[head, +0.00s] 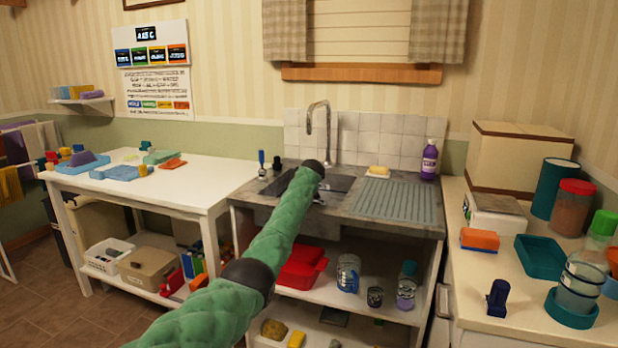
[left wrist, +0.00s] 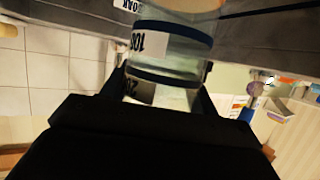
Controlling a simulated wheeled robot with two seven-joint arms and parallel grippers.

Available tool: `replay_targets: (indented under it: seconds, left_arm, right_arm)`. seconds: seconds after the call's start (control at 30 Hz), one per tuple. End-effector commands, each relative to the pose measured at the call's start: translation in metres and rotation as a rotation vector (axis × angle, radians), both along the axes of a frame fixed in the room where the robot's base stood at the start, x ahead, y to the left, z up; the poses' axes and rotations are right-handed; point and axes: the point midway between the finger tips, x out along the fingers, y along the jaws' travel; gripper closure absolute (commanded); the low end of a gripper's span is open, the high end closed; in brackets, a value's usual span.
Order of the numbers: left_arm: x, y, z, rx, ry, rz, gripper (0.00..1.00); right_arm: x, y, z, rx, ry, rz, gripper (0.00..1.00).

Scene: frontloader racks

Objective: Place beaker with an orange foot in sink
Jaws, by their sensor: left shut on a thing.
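My left arm reaches up through the head view to the sink (head: 336,184), and its far end is over the left part of the basin. In the left wrist view, my left gripper (left wrist: 160,88) is shut on a clear beaker (left wrist: 175,60) with dark blue bands and a white label with black figures. In the head view, the gripper and the beaker are hidden behind my arm. My right gripper is in neither view.
A tap (head: 326,125) stands behind the basin. A ribbed drainboard (head: 396,201), yellow sponge (head: 378,170) and purple bottle (head: 429,160) are to the right. The right counter holds several containers, including a teal tray (head: 540,258). A white table (head: 175,187) stands left.

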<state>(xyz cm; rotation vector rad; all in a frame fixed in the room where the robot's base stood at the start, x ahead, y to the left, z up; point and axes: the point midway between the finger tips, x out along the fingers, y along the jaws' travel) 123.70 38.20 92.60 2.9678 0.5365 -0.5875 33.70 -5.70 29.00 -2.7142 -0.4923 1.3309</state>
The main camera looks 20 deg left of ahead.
Motion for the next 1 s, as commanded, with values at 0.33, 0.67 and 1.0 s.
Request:
replay_targets:
  seconds: [0.33,0.67,1.0]
  left_arm:
    - [0.000,0.000,-0.008,0.000,0.000,-0.001,0.79]
    - [0.000,0.000,-0.017,-0.001,0.001,-0.001,0.79]
    - [0.000,0.000,-0.020,-0.001,0.001,-0.001,0.25]
  right_arm:
    - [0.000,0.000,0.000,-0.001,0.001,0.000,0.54]
    - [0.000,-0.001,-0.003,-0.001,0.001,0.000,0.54]
    - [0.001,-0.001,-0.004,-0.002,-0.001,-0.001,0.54]
